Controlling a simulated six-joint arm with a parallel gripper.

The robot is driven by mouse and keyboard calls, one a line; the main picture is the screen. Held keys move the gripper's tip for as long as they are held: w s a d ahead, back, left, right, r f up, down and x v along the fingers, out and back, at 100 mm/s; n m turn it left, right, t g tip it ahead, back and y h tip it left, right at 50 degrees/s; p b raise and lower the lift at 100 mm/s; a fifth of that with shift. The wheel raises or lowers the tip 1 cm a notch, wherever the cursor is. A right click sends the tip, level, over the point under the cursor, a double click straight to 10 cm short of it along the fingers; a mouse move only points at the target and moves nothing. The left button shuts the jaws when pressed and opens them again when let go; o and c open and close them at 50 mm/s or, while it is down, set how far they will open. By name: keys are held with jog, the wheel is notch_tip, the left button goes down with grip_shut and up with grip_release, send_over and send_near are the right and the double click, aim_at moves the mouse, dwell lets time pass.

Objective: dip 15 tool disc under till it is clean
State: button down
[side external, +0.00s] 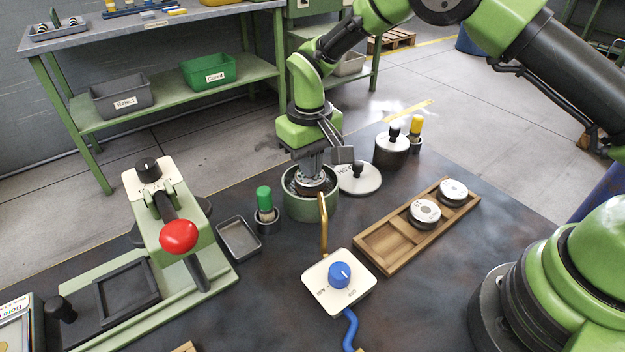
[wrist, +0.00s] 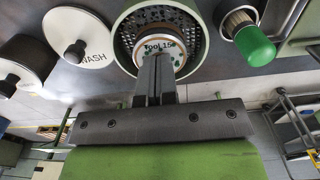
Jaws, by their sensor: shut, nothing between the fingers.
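The disc labelled "Tool 15" (wrist: 160,46) sits inside a round green pot (side external: 311,208) with a perforated metal liner. In the wrist view the green pot (wrist: 120,36) surrounds it, and greenish specks show on its pale face. My gripper (wrist: 155,62) is shut, its fingers together over the near part of the disc. In the side view my gripper (side external: 311,178) points down into the pot, and the disc is mostly hidden. Contact between fingertips and disc cannot be told. The lid marked "WASH" (side external: 353,184) lies beside the pot, also in the wrist view (wrist: 90,28).
A brass nozzle (side external: 323,225) and blue-knobbed box (side external: 338,283) are in front. A wooden rack (side external: 377,241) holds two discs, right. A lidded pot (side external: 391,153) stands behind.

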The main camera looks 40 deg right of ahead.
dwell(0.3)
jog(key=shift+f, duration=1.75)
jog(key=shift+r, duration=1.8)
jog(key=shift+r, duration=2.5)
